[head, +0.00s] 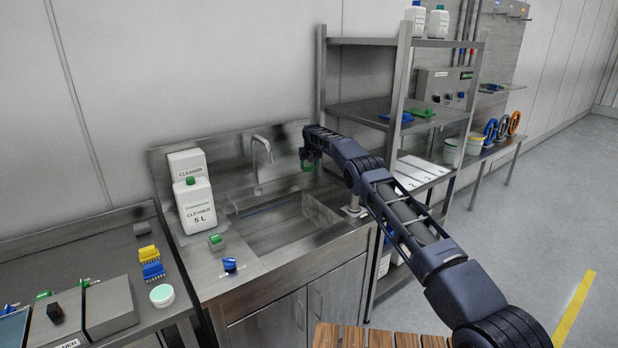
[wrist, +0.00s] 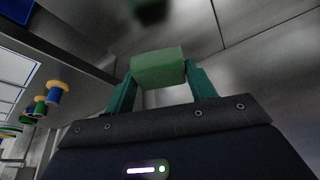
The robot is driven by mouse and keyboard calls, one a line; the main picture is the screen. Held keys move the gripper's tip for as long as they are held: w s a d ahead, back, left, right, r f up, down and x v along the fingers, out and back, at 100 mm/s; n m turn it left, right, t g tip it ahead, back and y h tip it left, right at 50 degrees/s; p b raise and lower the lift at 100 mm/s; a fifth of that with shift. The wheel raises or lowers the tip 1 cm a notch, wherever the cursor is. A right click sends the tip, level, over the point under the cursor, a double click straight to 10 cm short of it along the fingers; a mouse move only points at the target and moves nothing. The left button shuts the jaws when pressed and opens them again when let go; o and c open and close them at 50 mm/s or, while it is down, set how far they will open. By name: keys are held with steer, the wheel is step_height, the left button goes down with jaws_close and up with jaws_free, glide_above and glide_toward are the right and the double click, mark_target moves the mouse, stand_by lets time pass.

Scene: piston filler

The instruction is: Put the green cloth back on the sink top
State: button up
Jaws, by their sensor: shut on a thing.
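My gripper (head: 307,166) is beyond the sink's right back corner, near the wall and above the sink top's level. In the wrist view my gripper (wrist: 160,80) has its two teal fingers shut on a green cloth (wrist: 158,66), a folded block-like piece. In the head view the cloth is too small to tell from the green fingers. The steel sink top (head: 240,276) has a basin (head: 285,226) and a tap (head: 260,160). A small green-topped item (head: 216,242) sits on its left part, beside a blue item (head: 230,265).
White cleaner bottles (head: 195,203) stand at the sink top's back left. A steel shelf rack (head: 370,113) rises right of the sink, close to my arm. A side table (head: 135,262) with brushes and a white tub (head: 162,295) is at left.

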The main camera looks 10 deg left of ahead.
mark_target(309, 171)
steer(key=shift+f, duration=2.7)
steer(key=shift+f, duration=0.1)
steer(key=o, duration=1)
